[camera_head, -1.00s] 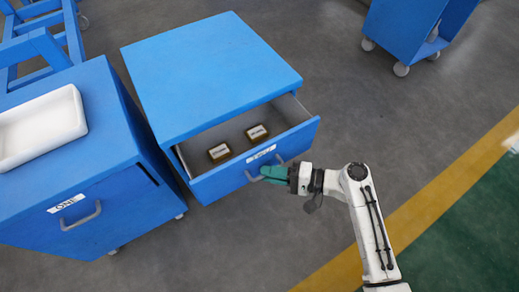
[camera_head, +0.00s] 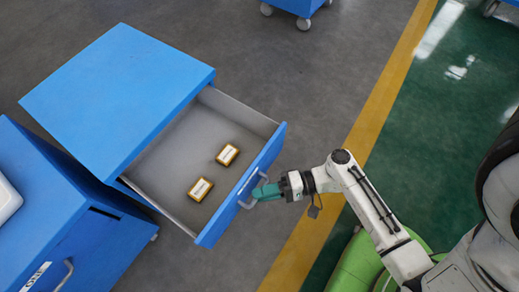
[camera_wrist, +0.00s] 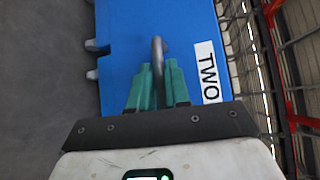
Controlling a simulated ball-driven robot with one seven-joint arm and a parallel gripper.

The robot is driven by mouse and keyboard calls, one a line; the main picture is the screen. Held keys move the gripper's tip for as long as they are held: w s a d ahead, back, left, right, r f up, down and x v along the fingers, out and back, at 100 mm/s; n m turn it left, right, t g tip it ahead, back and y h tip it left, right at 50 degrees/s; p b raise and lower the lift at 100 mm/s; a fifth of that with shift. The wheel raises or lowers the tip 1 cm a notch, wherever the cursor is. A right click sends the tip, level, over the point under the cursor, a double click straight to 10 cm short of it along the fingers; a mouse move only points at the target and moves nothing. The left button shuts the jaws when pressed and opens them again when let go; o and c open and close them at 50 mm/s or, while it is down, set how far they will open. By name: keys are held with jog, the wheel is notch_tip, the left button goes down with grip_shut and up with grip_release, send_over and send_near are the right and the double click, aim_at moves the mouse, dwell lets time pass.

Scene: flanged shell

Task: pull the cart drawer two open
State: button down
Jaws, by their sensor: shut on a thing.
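The blue cart (camera_head: 110,80) stands left of my arm with its drawer (camera_head: 160,160) pulled far out. The drawer holds two small brown boxes with pale labels, one nearer the front left (camera_head: 200,189) and one further back right (camera_head: 228,154). My gripper (camera_head: 266,191) is at the drawer's grey handle (camera_head: 250,188). In the wrist view, the green fingers (camera_wrist: 157,88) are shut on the handle bar (camera_wrist: 158,55), beside a white label (camera_wrist: 208,72) reading TWO on the blue front.
A second blue cart (camera_head: 50,205) with a handle stands close at the left, a white tray (camera_head: 8,200) on its top. Another blue cart (camera_head: 297,6) is at the far top. A yellow floor line (camera_head: 375,110) runs past my arm.

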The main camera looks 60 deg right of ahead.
jog(key=c, duration=1.2)
grip_release()
jog(key=shift+o, duration=0.2)
jog(key=v, duration=1.1)
jog(key=shift+p, duration=0.45)
jog(key=shift+a, duration=0.1)
jog(key=a+f+n+g+h, duration=0.35)
jog(key=n+g, duration=0.25)
jog(key=g, duration=0.3)
jog(key=w+d+r+n+h+p, duration=0.1)
jog(key=r+h+p, duration=0.3)
jog(key=r+p, duration=0.4)
jog(key=w+d+r+n+g+h+p, duration=0.1)
jog(key=w+r+n+h+p, duration=0.2)
jog(key=r+p, duration=0.6)
notch_tip(320, 180, up, 8)
jog(key=shift+d+f+h, duration=0.1)
jog(key=shift+d+h, duration=0.25)
jog(key=shift+h, duration=0.4)
